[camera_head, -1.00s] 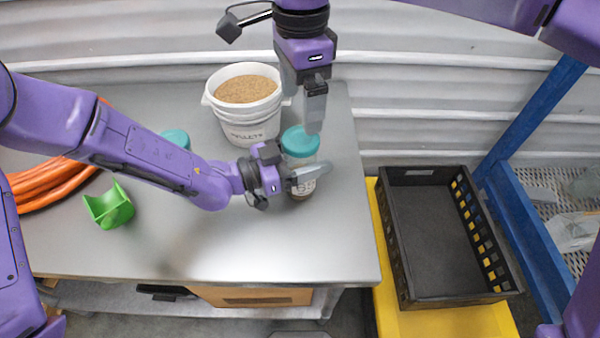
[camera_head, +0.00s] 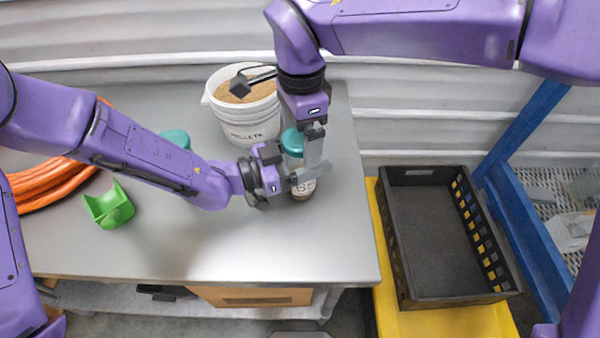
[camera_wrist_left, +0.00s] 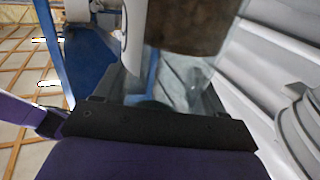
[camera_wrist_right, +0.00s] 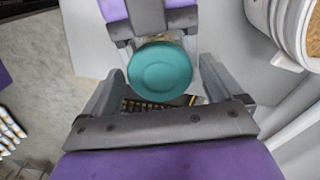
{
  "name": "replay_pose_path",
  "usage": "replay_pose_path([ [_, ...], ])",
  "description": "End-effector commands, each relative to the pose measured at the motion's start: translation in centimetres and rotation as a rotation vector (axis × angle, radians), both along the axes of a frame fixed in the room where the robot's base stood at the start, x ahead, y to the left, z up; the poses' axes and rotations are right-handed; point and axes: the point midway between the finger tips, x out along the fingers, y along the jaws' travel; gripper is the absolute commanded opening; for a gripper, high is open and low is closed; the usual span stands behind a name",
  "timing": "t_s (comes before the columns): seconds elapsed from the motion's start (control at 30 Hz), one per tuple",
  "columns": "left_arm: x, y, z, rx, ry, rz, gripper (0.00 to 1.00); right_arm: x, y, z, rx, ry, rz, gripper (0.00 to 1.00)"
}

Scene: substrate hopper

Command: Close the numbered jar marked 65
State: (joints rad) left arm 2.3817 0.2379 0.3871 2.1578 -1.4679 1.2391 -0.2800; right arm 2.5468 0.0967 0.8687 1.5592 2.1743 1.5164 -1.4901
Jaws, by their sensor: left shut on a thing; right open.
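A clear jar (camera_head: 303,190) with brown contents and a partly covered label stands on the grey table; I cannot read its number clearly. My left gripper (camera_head: 308,179) is shut on its body from the left. The left wrist view shows its brown contents (camera_wrist_left: 190,25) close up. A teal lid (camera_head: 292,141) is on top of the jar; I cannot tell how tightly it sits. My right gripper (camera_head: 313,150) points down over the jar, open. In the right wrist view the lid (camera_wrist_right: 160,70) lies between its spread fingers, with no clear contact.
A white bucket of pellets (camera_head: 245,128) stands just behind the jar. A second teal lid (camera_head: 176,138) shows behind my left arm. A green scoop-like piece (camera_head: 110,206) and an orange hose (camera_head: 45,186) lie left. A black crate (camera_head: 430,232) stands right. The table's front is clear.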

Motion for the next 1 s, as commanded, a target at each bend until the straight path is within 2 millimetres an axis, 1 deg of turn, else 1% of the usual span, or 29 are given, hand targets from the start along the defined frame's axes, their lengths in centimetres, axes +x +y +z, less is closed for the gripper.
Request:
replay_pose_path([
  [0.23, 0.02, 0.01, 0.03, -0.001, 0.000, 0.000, 0.00, 0.01, 0.00, -0.11, 0.000, 0.000, 0.000, 0.94],
  [0.27, 0.02, 0.01, 0.03, -0.001, 0.000, 0.000, 0.00, 0.01, 0.01, -0.12, 0.000, 0.000, 0.000, 0.90],
  [0.3, 0.02, 0.01, 0.03, -0.001, 0.000, 0.000, 0.00, 0.01, 0.00, -0.11, 0.000, 0.000, 0.000, 0.77],
  [0.37, 0.02, 0.01, 0.03, -0.001, 0.000, 0.000, 0.00, 0.01, 0.01, -0.10, 0.000, 0.000, 0.000, 0.58],
  [0.4, 0.02, 0.01, 0.03, -0.001, 0.000, 0.000, 0.00, 0.01, 0.01, -0.10, 0.000, 0.000, 0.000, 0.45],
  [0.43, 0.02, 0.01, 0.03, -0.001, 0.000, 0.000, 0.00, 0.01, 0.01, -0.10, 0.000, 0.000, 0.000, 0.36],
  [0.57, 0.02, 0.01, 0.03, -0.001, 0.000, 0.000, 0.00, 0.01, 0.02, -0.09, 0.000, 0.000, -0.001, 0.36],
  [0.67, 0.02, 0.01, 0.03, -0.001, 0.000, 0.000, 0.00, 0.01, 0.02, -0.11, 0.001, 0.000, -0.062, 0.36],
  [0.77, 0.02, 0.01, 0.03, -0.001, 0.000, 0.000, 0.00, 0.04, 0.02, -0.13, 0.002, 0.001, -0.251, 0.36],
  [0.9, 0.01, 0.00, 0.03, -0.001, 0.000, 0.000, 0.00, 0.02, 0.02, -0.13, 0.001, 0.002, -0.578, 0.36],
  [1.0, 0.01, -0.01, 0.03, -0.001, 0.000, 0.000, 0.00, 0.05, 0.02, -0.13, 0.001, 0.001, -0.750, 0.36],
])
